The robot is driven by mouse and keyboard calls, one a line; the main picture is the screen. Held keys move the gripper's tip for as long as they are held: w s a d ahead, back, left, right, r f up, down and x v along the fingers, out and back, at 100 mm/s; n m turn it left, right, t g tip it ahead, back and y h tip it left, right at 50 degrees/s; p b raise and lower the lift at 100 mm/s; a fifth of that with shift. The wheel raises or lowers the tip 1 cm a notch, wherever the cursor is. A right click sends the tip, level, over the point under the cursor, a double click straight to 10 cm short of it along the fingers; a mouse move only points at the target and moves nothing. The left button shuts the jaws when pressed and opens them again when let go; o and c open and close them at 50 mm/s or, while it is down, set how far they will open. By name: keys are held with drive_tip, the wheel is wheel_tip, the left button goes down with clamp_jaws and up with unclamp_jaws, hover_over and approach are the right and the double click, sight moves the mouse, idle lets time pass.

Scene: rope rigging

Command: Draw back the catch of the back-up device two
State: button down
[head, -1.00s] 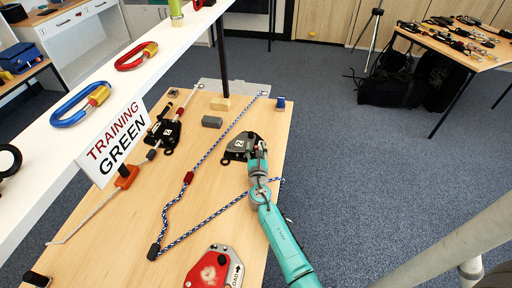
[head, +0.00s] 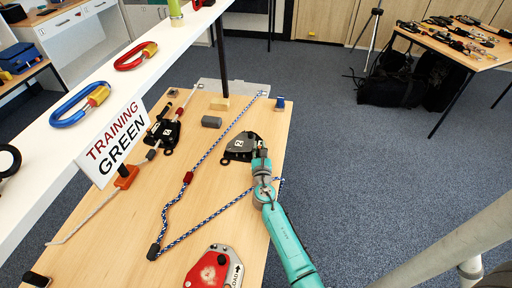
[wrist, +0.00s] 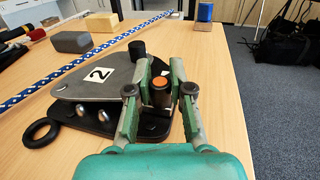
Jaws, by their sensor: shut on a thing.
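The back-up device two (head: 238,144) is a dark grey plate body with a white "2" label, lying on the wooden table; it fills the middle of the wrist view (wrist: 78,91). At its right side is a dark knob with an orange top (wrist: 160,83), apparently its catch. My gripper (head: 261,156) reaches in from the front right, and in the wrist view its fingers (wrist: 160,95) stand on both sides of the knob, shut on it. The fingers hide the knob's sides, and how far the catch is drawn cannot be told.
A blue-and-white rope (head: 207,160) runs along the table left of the device. Another black device (head: 163,132) lies further left, a red device (head: 213,268) at the front. A grey block (head: 211,122) and a wooden block (head: 220,103) lie behind. A shelf (head: 120,60) overhangs the left side.

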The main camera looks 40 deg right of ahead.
drive_tip(key=shift+s+d, duration=0.2)
drive_tip(key=c, duration=1)
unclamp_jaws()
drive_tip(key=v, duration=1.2)
